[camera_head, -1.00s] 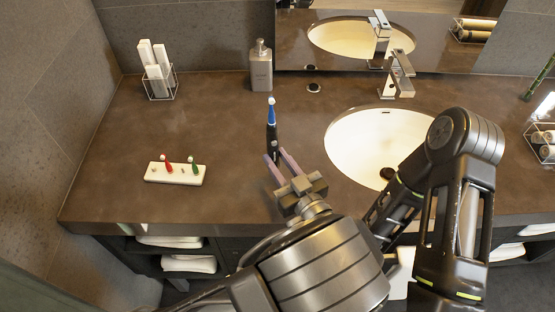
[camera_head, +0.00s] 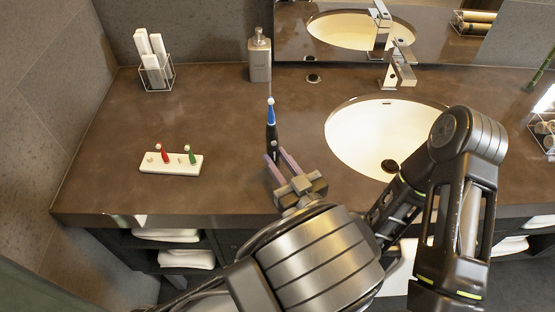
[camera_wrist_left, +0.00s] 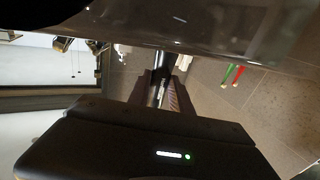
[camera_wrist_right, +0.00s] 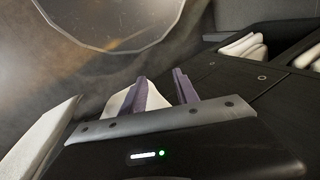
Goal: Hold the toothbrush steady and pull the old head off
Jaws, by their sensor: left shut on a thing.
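The toothbrush (camera_head: 271,138) has a dark handle and a blue head (camera_head: 271,116) with a pale tip; it points up, away from the front edge. My left gripper (camera_head: 275,156) is shut on the lower handle. The dark handle also shows between the left fingers in the left wrist view (camera_wrist_left: 161,76). Whether the handle's base touches the counter is hidden. A white holder (camera_head: 184,168) with a red head (camera_head: 165,154) and a green head (camera_head: 191,155) lies to the left. My right gripper (camera_wrist_right: 163,85) is open in the right wrist view; its fingers are hidden in the head view.
A soap bottle (camera_head: 260,60) stands behind the toothbrush. A wire caddy (camera_head: 157,76) is at back left. The sink (camera_head: 350,125) and tap (camera_head: 397,68) are to the right. Folded towels (camera_head: 186,259) lie under the counter. The counter between holder and toothbrush is clear.

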